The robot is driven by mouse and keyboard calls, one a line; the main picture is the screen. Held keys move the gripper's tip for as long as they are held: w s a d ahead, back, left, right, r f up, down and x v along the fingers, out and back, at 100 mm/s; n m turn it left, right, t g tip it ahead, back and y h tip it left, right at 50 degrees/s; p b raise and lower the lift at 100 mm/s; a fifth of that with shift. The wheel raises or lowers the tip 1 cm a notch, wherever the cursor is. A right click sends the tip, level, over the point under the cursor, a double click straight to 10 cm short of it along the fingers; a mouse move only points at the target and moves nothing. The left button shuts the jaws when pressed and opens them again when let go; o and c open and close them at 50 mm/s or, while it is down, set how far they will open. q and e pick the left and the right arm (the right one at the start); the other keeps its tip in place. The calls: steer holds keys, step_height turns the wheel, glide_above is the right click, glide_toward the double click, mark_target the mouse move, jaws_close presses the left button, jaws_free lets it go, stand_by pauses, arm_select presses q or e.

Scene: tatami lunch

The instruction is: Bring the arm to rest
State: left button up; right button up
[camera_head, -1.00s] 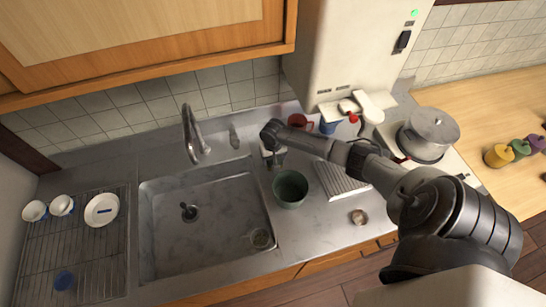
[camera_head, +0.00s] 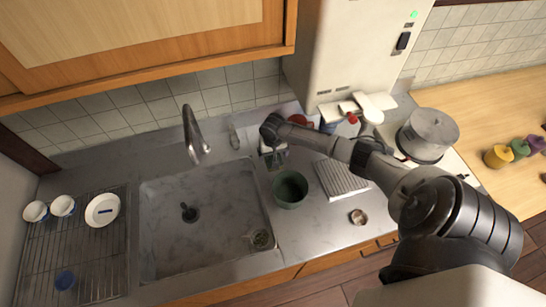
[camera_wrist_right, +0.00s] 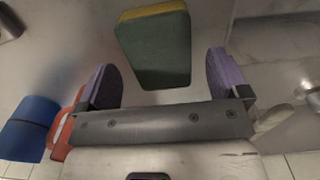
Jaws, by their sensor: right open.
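My right arm reaches in from the lower right of the head view, over the counter. Its gripper (camera_head: 273,139) is above the counter behind the sink's right edge. In the right wrist view the two purple-padded fingers (camera_wrist_right: 165,80) stand wide apart. A green and yellow sponge (camera_wrist_right: 155,45) shows beyond and between them, with gaps to both fingers, so the gripper is empty. In the head view the spot under the gripper is partly hidden by it. My left gripper is not in view.
Close by are a tap (camera_head: 192,135), a clear bottle (camera_head: 233,136), a red mug (camera_head: 298,119) and a dark green bowl (camera_head: 290,188). The sink (camera_head: 165,235) lies to the left. A pot (camera_head: 428,135) stands to the right. The front counter is mostly clear.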

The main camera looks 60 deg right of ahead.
steer(key=shift+r, duration=0.6)
stand_by(0.3)
